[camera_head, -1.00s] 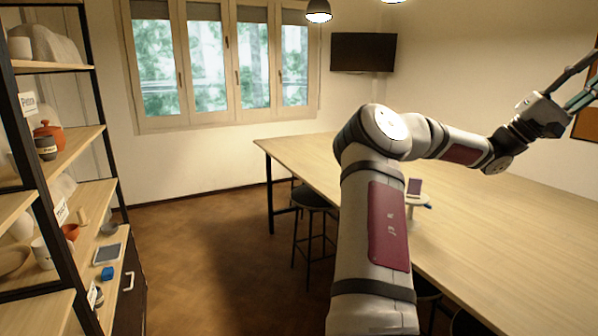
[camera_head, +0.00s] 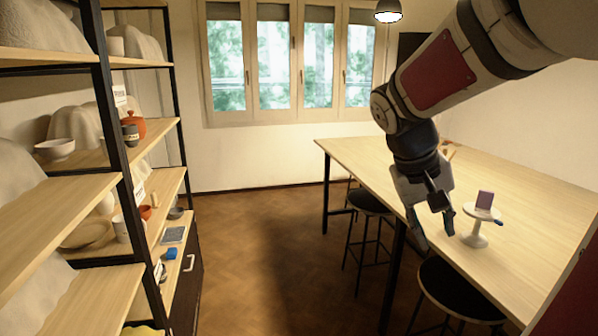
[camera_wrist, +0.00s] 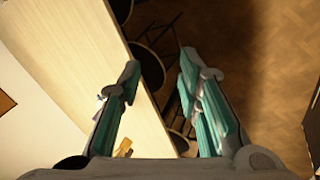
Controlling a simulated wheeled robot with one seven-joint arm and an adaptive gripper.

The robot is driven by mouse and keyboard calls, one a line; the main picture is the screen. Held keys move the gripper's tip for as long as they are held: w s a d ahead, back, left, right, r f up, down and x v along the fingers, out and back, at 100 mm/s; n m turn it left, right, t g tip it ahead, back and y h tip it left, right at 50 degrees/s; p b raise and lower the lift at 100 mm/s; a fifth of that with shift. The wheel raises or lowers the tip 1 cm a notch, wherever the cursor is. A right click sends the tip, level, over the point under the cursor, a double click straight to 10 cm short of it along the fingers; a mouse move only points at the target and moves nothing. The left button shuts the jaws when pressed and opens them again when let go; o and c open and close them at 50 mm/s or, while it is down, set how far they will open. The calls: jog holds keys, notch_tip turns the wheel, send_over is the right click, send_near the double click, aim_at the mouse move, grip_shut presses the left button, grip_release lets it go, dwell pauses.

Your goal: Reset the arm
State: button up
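My gripper (camera_head: 436,238) hangs from my bent arm, pointing down over the near left edge of the long table in the head view. Its two fingers are spread apart with nothing between them. In the wrist view the gripper (camera_wrist: 158,62) also shows open and empty, with the table edge, dark stools and floor below it. My upper arm crosses the top right of the head view.
The wooden table (camera_head: 540,190) fills the right side. A small white stand (camera_head: 476,237) with a purple item (camera_head: 485,199) is just right of my gripper. Black stools (camera_head: 458,290) line the table. Shelves (camera_head: 60,225) of pottery stand left; the floor (camera_head: 265,240) between is clear.

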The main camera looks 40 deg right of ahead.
jog(key=w+a+n+t+y, duration=0.2)
jog(key=a+n+t+y, duration=0.3)
jog(key=a, duration=2.4)
jog(key=n+t, duration=0.2)
jog(key=n, duration=0.1)
jog(key=shift+w, duration=0.2)
jog(key=shift+a, duration=0.15)
